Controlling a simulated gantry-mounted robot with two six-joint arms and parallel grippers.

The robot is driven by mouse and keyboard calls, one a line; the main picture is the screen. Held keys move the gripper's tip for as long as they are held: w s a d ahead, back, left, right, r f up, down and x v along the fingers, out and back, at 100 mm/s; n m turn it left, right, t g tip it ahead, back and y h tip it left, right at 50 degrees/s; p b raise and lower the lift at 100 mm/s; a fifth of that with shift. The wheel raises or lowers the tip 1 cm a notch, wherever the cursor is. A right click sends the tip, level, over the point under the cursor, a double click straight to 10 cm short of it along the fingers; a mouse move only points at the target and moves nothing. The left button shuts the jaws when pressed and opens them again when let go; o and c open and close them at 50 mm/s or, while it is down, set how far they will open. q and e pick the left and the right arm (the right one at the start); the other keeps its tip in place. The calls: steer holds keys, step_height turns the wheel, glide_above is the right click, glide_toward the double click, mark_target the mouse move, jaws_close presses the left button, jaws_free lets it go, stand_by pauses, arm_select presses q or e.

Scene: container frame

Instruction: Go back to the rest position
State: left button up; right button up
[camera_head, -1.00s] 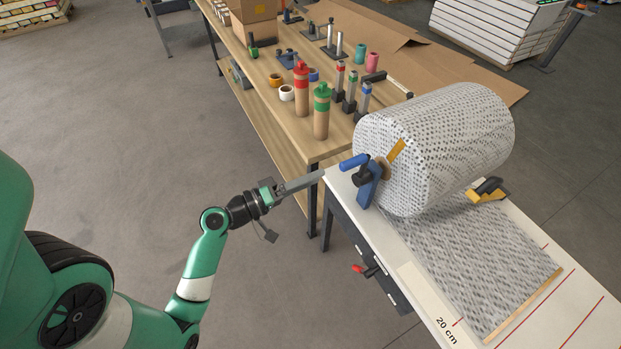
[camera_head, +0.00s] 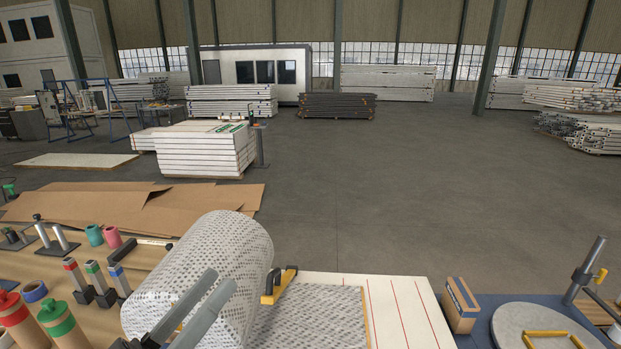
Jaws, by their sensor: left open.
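My left gripper (camera_head: 221,281) shows at the lower left of the head view. Its two long grey fingers are spread apart with nothing between them. They show in front of the large white patterned roll (camera_head: 240,245). I cannot tell how far they are from the roll. The left arm behind the fingers is out of view. My right gripper is not in view.
A yellow and black tool (camera_head: 277,285) stands beside the roll on the white table (camera_head: 395,305) with red lines. Bottles and small tools crowd the wooden bench (camera_head: 140,262) at left. A round grey plate (camera_head: 540,318) and a cardboard box (camera_head: 461,303) are at right.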

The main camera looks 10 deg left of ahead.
arm_select(q)
steer(key=s+d+r+m+t, duration=0.2)
steer(key=s+d+r, duration=0.1)
steer(key=r, duration=0.6)
steer(key=s+d+r+m+t, duration=0.2)
steer(key=s+r, duration=0.1)
steer(key=r, duration=0.5)
steer(key=s+a+r+n+t+y+p, duration=0.1)
steer(key=a+r+n+t+y+p, duration=0.15)
steer(key=a+r+y, duration=0.4)
step_height(320, 180, up, 22)
steer(key=d+p, duration=0.1)
steer(key=p, duration=2.2)
steer(key=shift+d+f+y+p, duration=0.2)
steer(key=shift+y+p, duration=0.15)
steer(key=shift+w, duration=0.1)
